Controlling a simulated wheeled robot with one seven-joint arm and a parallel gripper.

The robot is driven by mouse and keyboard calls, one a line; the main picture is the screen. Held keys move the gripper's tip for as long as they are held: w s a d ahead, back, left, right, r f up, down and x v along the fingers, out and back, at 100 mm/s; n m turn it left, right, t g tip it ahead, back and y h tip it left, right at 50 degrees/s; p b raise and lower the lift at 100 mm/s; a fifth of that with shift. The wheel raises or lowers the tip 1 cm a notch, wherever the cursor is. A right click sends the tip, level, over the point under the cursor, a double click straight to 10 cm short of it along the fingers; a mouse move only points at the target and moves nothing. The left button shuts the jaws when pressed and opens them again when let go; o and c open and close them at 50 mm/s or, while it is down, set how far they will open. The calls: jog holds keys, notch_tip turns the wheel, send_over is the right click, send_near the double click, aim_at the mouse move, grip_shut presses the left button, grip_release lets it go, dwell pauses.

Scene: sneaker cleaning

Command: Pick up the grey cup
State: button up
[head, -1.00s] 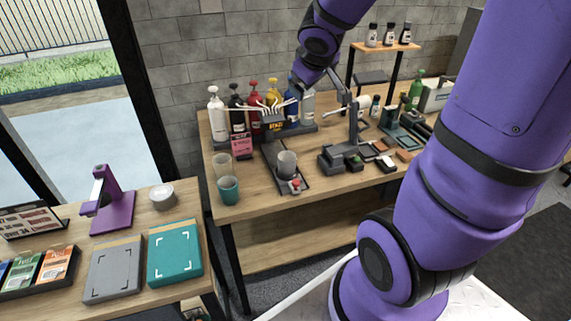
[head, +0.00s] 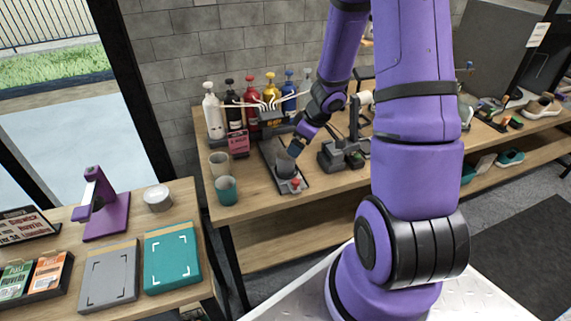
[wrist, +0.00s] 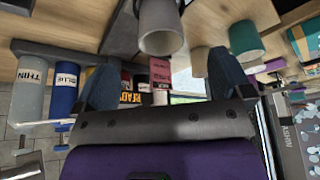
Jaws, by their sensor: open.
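The grey cup (head: 285,165) stands on a dark rinser tray on the table, behind a small red knob. My gripper (head: 297,148) is just above it and slightly to its right, fingers pointing down toward it; its upper part is partly covered. In the wrist view, which looks upside down, the grey cup (wrist: 160,28) is at the top centre, ahead of and between the two spread fingers of my gripper (wrist: 163,65). The fingers are open and empty, apart from the cup. A beige cup (head: 219,164) and a teal cup (head: 226,190) stand to the left.
A dark grey device (head: 340,155) is close on the right. The table edge is just in front of the red knob (head: 295,184). A side table (head: 130,222) stands at left.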

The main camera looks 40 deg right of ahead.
aim_at(286, 158)
jog(key=shift+x, duration=2.4)
jog(key=w+f, duration=0.1)
jog(key=w+a+f, duration=0.1)
jog(key=f, duration=0.1)
jog(key=shift+w+a+f, duration=0.15)
jog(key=shift+w+f, duration=0.25)
jog(key=shift+f, duration=0.3)
jog(key=c, duration=1.1)
jog(key=shift+o, duration=0.2)
jog(key=shift+a+r, duration=0.1)
jog(key=shift+r, duration=0.05)
